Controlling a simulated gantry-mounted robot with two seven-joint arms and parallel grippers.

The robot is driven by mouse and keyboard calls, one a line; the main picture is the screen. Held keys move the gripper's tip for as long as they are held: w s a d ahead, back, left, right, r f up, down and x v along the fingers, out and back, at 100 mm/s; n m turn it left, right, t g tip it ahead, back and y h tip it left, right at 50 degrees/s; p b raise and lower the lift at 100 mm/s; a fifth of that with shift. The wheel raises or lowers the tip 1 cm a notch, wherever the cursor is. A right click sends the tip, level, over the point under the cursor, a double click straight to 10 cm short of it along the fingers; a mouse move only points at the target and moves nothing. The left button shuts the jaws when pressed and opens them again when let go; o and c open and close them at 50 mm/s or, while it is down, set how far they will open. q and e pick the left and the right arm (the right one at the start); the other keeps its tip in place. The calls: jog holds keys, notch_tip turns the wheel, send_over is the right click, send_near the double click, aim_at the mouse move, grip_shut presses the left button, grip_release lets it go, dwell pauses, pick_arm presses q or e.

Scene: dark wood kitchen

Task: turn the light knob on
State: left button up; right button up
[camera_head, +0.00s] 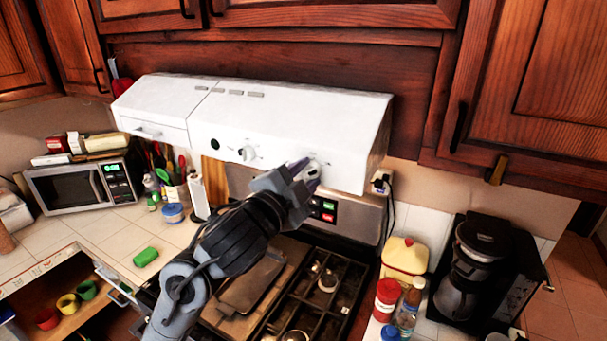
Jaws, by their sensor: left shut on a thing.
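The white range hood (290,117) hangs under the dark wood cabinets above the stove. One knob (248,153) shows uncovered near the middle of its front panel. A second knob (313,168) sits farther right on the panel, partly hidden by my left gripper. My left gripper (305,172) reaches up from below, with its fingers at the right knob and shut on it. Small print beside the knobs is too small to read, so I cannot tell which one is marked for the light. My right gripper is not in view.
The stove top (310,300) with dark grates lies below my arm. A microwave (80,185) stands on the left counter. A coffee maker (480,265), a yellow container (404,258) and bottles stand at the right. The space before the hood's left half is clear.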

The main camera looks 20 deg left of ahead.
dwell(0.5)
pick_arm(q)
jog(key=o, duration=1)
jog(key=shift+s, duration=0.45)
jog(key=s+a+p, duration=0.1)
jog(key=s+p, duration=0.2)
jog(key=s, duration=0.6)
jog(key=shift+s+p, duration=0.3)
jog(key=shift+s, duration=0.1)
jog(key=shift+a, duration=0.1)
